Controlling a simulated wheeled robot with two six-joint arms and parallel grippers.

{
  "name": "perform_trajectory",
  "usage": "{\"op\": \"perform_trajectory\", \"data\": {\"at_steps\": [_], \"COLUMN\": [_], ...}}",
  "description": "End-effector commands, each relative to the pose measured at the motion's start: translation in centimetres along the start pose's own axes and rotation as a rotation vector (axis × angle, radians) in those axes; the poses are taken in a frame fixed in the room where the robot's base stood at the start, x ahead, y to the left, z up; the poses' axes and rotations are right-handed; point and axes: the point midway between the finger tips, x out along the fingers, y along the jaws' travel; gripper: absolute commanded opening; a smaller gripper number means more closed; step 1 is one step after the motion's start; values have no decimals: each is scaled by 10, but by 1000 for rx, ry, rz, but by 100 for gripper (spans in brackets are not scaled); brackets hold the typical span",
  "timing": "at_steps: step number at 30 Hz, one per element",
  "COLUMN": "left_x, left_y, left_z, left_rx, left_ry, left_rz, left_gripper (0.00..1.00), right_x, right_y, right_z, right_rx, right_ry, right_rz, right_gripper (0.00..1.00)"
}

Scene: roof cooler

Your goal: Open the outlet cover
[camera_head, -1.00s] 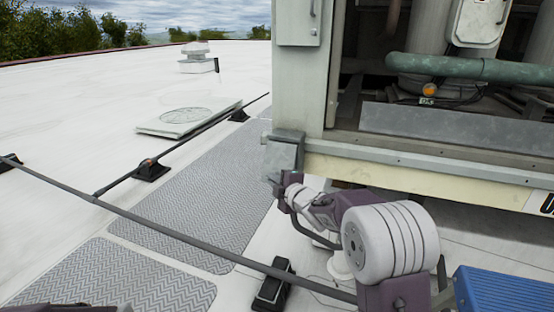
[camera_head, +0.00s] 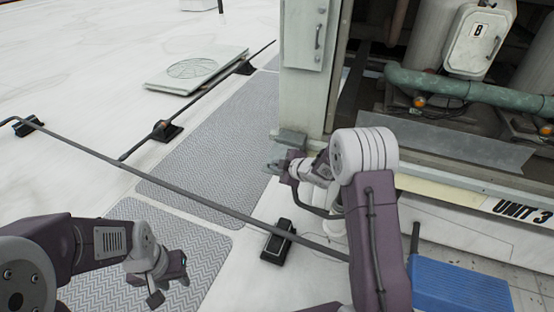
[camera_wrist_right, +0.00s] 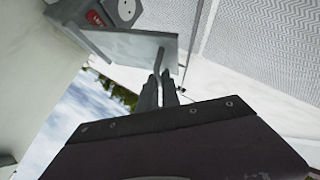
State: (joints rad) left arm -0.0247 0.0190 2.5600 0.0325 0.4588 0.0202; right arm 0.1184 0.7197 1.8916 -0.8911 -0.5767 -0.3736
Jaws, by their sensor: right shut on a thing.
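The grey outlet cover (camera_head: 291,138) is at the lower corner of the rooftop unit. In the right wrist view the cover (camera_wrist_right: 140,45) stands out at an angle from the outlet box. A grey outlet face (camera_wrist_right: 122,10) with a round socket and a red label (camera_wrist_right: 96,17) shows beside it. My right gripper (camera_head: 276,168) is just below the cover in the head view. In the right wrist view its fingers (camera_wrist_right: 160,85) are shut on a thin part at the cover's edge. My left gripper (camera_head: 170,279) is empty, over the grey mat, fingers apart.
A dark pipe (camera_head: 190,189) on black supports crosses the white roof in front of the unit. A blue box-like step (camera_head: 460,287) is at lower right. The unit's open bay (camera_head: 450,140) is above. Textured walkway mats (camera_head: 215,150) lie left of it.

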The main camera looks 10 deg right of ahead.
Motion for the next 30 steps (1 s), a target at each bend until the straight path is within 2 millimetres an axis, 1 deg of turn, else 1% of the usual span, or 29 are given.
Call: {"op": "perform_trajectory", "data": {"at_steps": [1, 9, 26, 27, 29, 30], "left_x": [-8, -18, -20, -20, -20, -20], "left_y": [0, 0, 0, 0, 0, 0], "left_z": [-1, -2, -2, -2, -2, -2], "left_rx": [0, 0, 0, 0, 0, 0], "left_ry": [0, 0, 0, 0, 0, 0], "left_rz": [0, 0, 0, 0, 0, 0], "left_gripper": [36, 36, 36, 36, 36, 36], "right_x": [-4, -9, -10, -10, -10, -10], "right_y": [8, 16, 19, 19, 19, 19], "right_z": [-4, -8, -8, -8, -8, -8], "right_rx": [1, 2, 3, 4, 3, 3], "right_ry": [0, 0, -1, -1, -1, -1], "right_rz": [6, 9, 12, 12, 11, 11], "right_gripper": [0, 0, 0, 12, 29, 29]}}
